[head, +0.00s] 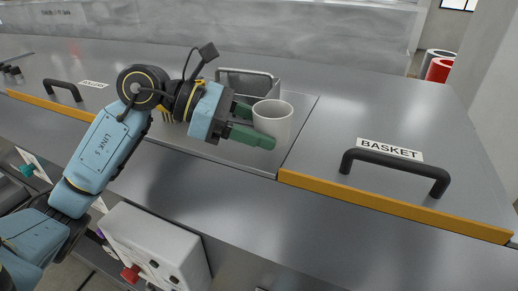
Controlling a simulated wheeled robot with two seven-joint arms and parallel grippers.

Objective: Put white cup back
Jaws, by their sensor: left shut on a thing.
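The white cup (273,119) is upright over the shallow grey section in the middle of the counter. My left gripper (256,124) comes in from the left with its green fingers around the cup's left side and is shut on it. The near finger crosses in front of the cup's lower left part. I cannot tell whether the cup's base touches the surface below. My right gripper is not in view.
A metal basket (247,80) stands just behind the cup. To the right is a lid with a black handle (396,172) and a "BASKET" label (390,149). Another black handle (62,89) is at the left. A red bin (439,70) stands beyond the counter.

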